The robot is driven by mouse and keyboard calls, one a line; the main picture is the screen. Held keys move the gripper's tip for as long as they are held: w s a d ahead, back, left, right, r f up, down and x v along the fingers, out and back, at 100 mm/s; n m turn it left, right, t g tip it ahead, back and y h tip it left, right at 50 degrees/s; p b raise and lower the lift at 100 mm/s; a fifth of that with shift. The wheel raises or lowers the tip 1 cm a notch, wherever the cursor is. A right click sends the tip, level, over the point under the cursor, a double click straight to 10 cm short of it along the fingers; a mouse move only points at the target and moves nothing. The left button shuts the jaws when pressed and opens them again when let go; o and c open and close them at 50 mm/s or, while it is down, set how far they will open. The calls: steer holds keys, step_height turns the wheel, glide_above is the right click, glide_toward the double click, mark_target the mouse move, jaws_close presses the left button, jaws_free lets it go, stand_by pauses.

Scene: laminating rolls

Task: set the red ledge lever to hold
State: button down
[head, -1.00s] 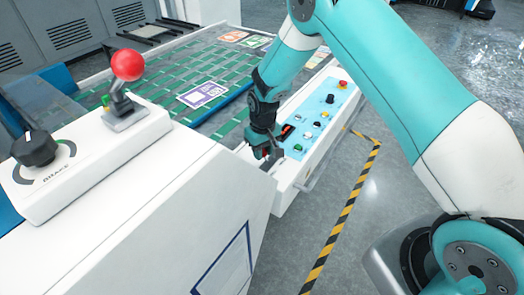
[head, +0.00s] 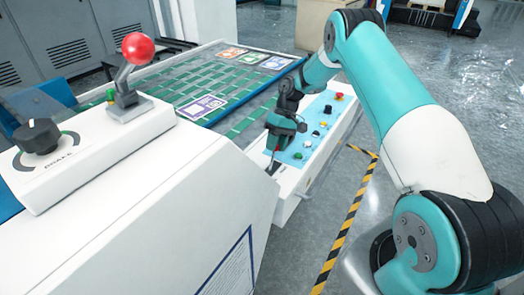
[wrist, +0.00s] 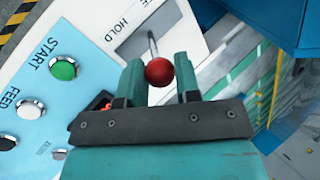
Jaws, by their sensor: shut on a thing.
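The red lever's ball knob (wrist: 159,72) sits between the two fingers of my gripper (wrist: 160,82) in the wrist view. My gripper is shut on this knob. The lever's thin metal shaft runs from the knob to a grey slot plate (wrist: 145,32). The word HOLD is printed on the white surface beside the plate. I cannot tell whether the lever is at that mark. In the head view my gripper (head: 273,163) is low at the near end of the control panel (head: 318,125), and the lever is mostly hidden there.
The blue panel beside the lever carries a green START button (wrist: 64,69), a white FEED button (wrist: 31,109) and other controls. A larger red-knobbed lever (head: 137,47) and a black knob (head: 38,136) stand on the white housing at left. Striped floor tape (head: 343,232) lies right of the machine.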

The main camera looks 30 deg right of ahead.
steer(key=shift+w+d+f+b, duration=0.3)
steer(key=shift+d+f+b, duration=0.1)
steer(key=shift+d, duration=0.3)
steer(key=c, duration=1.2)
jaws_free()
steer(key=o, duration=0.4)
steer(key=shift+w+d+f, duration=0.15)
steer(key=shift+d, duration=0.05)
steer(key=shift+c, duration=0.2)
steer(key=shift+a, duration=0.2)
steer(key=shift+r, duration=0.2)
steer(key=p+v, duration=0.5)
steer(key=v, duration=0.6)
steer(key=shift+d+r, duration=0.2)
steer(key=shift+r, duration=0.15)
